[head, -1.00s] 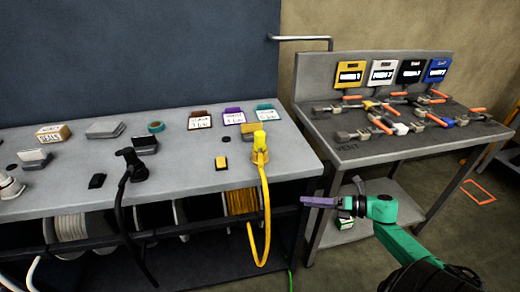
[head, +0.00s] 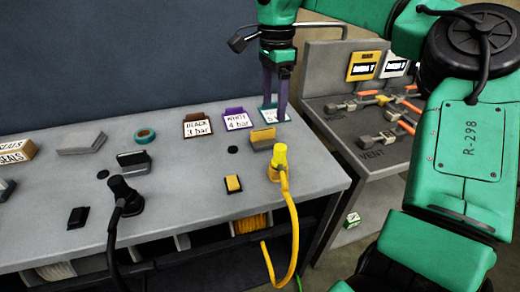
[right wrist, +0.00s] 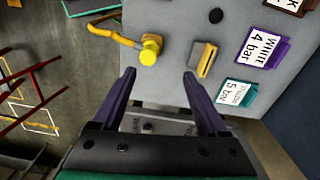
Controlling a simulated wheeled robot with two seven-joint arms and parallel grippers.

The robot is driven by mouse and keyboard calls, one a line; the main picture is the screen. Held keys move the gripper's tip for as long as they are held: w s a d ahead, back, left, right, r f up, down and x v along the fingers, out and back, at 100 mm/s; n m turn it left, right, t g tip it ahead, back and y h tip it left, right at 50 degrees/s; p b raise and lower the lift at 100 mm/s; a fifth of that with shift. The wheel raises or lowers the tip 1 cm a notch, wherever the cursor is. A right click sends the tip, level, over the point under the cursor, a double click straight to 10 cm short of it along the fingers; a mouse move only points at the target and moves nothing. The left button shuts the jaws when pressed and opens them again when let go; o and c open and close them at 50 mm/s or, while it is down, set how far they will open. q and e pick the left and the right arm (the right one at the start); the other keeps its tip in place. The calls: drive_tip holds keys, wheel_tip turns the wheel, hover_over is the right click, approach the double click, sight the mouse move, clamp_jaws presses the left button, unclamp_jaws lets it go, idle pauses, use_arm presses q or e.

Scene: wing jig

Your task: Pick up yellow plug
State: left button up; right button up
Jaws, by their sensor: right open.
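The yellow plug (head: 279,160) stands upright on the grey bench near its right end, its yellow hose (head: 294,225) hanging over the front edge. My right gripper (head: 275,118) is above the bench, behind the plug and higher, its purple fingers pointing down. In the right wrist view the plug (right wrist: 150,50) lies beyond the open, empty fingers (right wrist: 158,75), apart from them. A yellow-topped block (right wrist: 203,60) shows to its right there. My left gripper is in no view.
The same yellow-topped block (head: 262,138) sits close behind the plug. A black plug (head: 125,195) with a black hose stands to the left. Label cards (head: 237,120) line the back. A tool table (head: 365,130) stands to the right.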

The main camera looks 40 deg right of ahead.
sight(281, 147)
drive_tip(key=s+f, duration=0.3)
drive_tip(key=shift+s+d+f, duration=0.2)
drive_tip(key=shift+d, duration=0.15)
drive_tip(key=f, duration=0.1)
drive_tip(key=s+f+p, duration=0.1)
drive_tip(key=f, duration=0.3)
drive_tip(key=w+f+p, duration=0.1)
drive_tip(key=f, duration=0.2)
drive_tip(key=shift+w+f+p, duration=0.35)
drive_tip(key=shift+f+p, duration=0.05)
drive_tip(key=shift+s+f, duration=0.1)
drive_tip(key=shift+f, duration=0.2)
drive_tip(key=c, duration=0.5)
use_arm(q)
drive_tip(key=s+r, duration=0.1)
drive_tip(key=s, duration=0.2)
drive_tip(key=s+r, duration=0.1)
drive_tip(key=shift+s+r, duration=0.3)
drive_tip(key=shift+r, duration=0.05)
use_arm(e)
clamp_jaws()
